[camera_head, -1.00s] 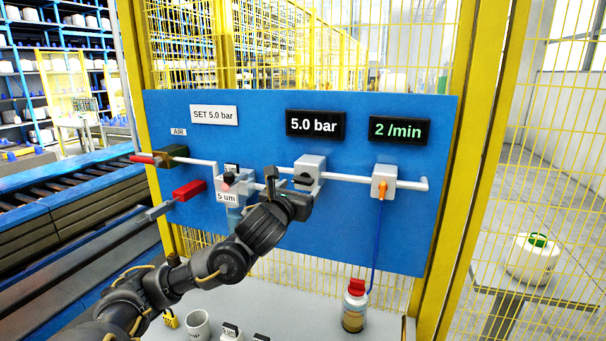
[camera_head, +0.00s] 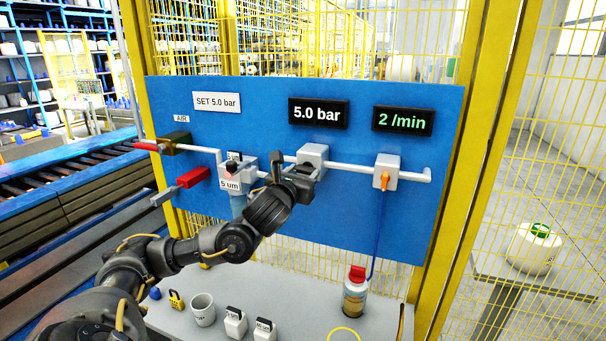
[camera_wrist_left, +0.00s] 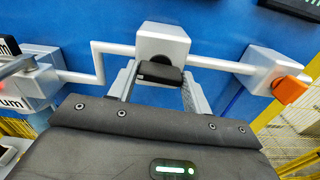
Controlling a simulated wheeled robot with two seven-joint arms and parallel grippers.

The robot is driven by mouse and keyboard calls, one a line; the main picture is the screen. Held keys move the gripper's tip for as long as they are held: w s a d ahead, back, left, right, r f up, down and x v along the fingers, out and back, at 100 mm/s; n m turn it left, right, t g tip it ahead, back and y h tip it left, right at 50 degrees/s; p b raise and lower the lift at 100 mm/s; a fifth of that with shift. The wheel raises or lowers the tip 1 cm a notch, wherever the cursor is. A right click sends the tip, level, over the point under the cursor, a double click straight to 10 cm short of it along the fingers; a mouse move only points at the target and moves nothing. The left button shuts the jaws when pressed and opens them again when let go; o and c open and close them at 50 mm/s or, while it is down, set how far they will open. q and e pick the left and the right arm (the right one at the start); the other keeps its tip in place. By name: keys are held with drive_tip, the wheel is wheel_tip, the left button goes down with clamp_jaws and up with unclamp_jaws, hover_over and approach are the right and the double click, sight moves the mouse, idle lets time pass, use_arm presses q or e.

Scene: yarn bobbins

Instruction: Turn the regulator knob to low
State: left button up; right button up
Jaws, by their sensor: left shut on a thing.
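The regulator (camera_head: 313,154) is a light grey box on the white pipe, below the black display reading "5.0 bar" (camera_head: 318,113). In the left wrist view its black knob (camera_wrist_left: 159,72) sticks out from the grey box (camera_wrist_left: 162,41). My left gripper (camera_head: 298,172) is at the regulator, shut on the knob. In the left wrist view its two fingers (camera_wrist_left: 160,82) stand on either side of the knob. The knob is mostly hidden by the gripper in the head view. My right gripper is not in view.
A filter unit (camera_head: 237,172) with a dark knob is left of the regulator. A grey valve with an orange handle (camera_head: 384,180) is to the right. A "SET 5.0 bar" sign (camera_head: 217,101) is on the blue panel. A cup (camera_head: 203,309) and a bottle (camera_head: 355,292) stand on the bench.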

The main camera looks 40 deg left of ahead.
use_arm(q)
drive_tip(key=shift+n, duration=0.3)
